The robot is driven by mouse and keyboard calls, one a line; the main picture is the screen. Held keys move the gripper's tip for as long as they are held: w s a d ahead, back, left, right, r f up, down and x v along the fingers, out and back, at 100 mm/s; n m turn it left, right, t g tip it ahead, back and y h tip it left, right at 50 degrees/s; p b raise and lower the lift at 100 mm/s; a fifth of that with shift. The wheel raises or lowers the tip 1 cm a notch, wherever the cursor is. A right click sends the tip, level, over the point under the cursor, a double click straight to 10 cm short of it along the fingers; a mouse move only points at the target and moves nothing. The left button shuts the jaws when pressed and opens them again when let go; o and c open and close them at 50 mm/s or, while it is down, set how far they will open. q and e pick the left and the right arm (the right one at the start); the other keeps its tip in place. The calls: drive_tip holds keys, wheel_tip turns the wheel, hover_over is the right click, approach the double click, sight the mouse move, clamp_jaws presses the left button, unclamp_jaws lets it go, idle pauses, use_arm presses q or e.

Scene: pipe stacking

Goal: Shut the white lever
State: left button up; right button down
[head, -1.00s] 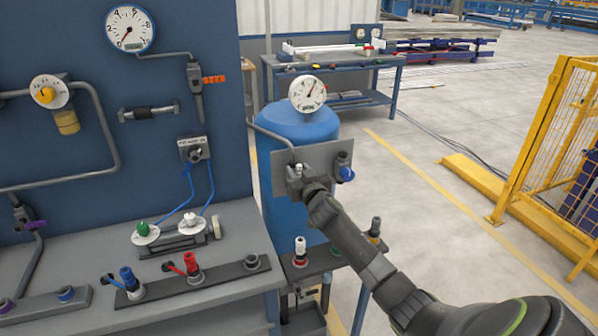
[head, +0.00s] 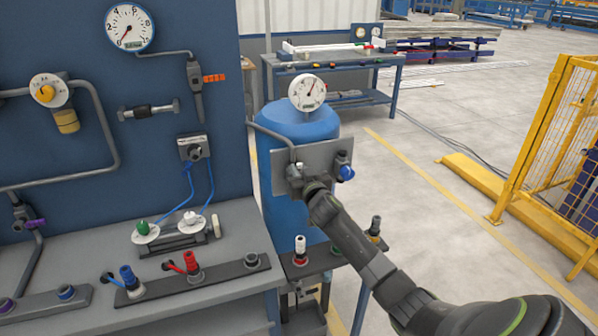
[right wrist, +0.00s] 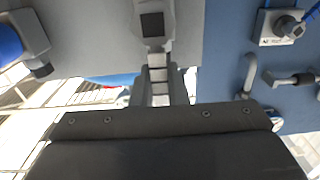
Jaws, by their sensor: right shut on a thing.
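The white lever (right wrist: 158,88) belongs to a grey valve (right wrist: 153,25) on a grey plate, and it shows between my fingers in the right wrist view. My right gripper (right wrist: 158,97) is shut on the lever, just below the valve body. In the head view the same valve (head: 294,170) sits at the left of the plate, with my right gripper (head: 308,182) against it. There my wrist largely hides the lever, so its exact angle cannot be told. My left gripper is not in view.
The grey plate (head: 320,158) stands before a blue tank (head: 285,125) with a round gauge (head: 307,93). A blue-handled valve (head: 345,172) sits at the plate's right. The workbench (head: 225,285) with a blue panel is at left. Open floor and a yellow fence (head: 550,130) lie right.

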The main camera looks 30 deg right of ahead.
drive_tip(key=s+d+f+m+b, duration=0.1)
drive_tip(key=d+f+m+b, duration=0.4)
drive_tip(key=m+b, duration=1)
drive_tip(key=m, duration=0.3)
drive_tip(key=shift+s+d+f+b, duration=0.15)
drive_tip(key=shift+d+f+b, duration=0.05)
drive_tip(key=shift+f+b, duration=0.2)
idle(0.4)
drive_tip(key=c, duration=1.4)
unclamp_jaws()
drive_tip(key=shift+c, duration=0.2)
